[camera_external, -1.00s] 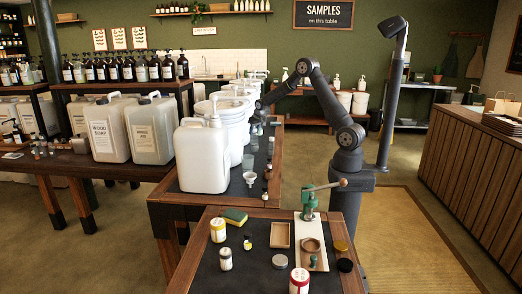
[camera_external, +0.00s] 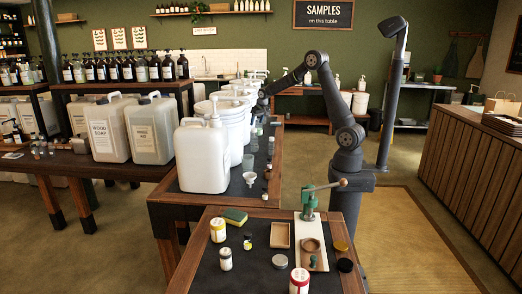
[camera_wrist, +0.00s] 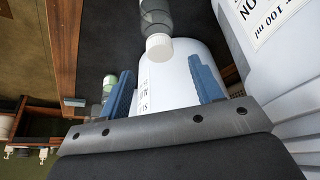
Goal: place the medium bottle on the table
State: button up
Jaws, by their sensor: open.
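My gripper (camera_wrist: 160,65) is open, with its two blue fingers spread apart in the wrist view. A second small bottle with a green label (camera_wrist: 109,84) shows beyond the left finger. In the external view my gripper (camera_external: 262,107) is at the far end of the long table, small and partly hidden by containers. Clear bottles (camera_external: 248,161) stand in a row on that table (camera_external: 262,192). I cannot tell which bottle is the medium one.
A large white jug (camera_wrist: 285,65) is close on the right. White buckets (camera_external: 232,122) and a white canister (camera_external: 202,158) line the table's left side. A front table (camera_external: 262,275) holds small jars.

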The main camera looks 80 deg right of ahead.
aim_at(254, 129)
jog(key=shift+v, duration=2.15)
jog(key=shift+f, duration=0.15)
jog(key=x, duration=1.1)
jog(key=shift+d+f, duration=0.15)
jog(key=shift+f, duration=0.15)
jog(key=shift+w+d+r, duration=0.1)
jog(key=shift+w, duration=0.1)
jog(key=shift+s+r, duration=0.1)
jog(key=shift+r, duration=1.3)
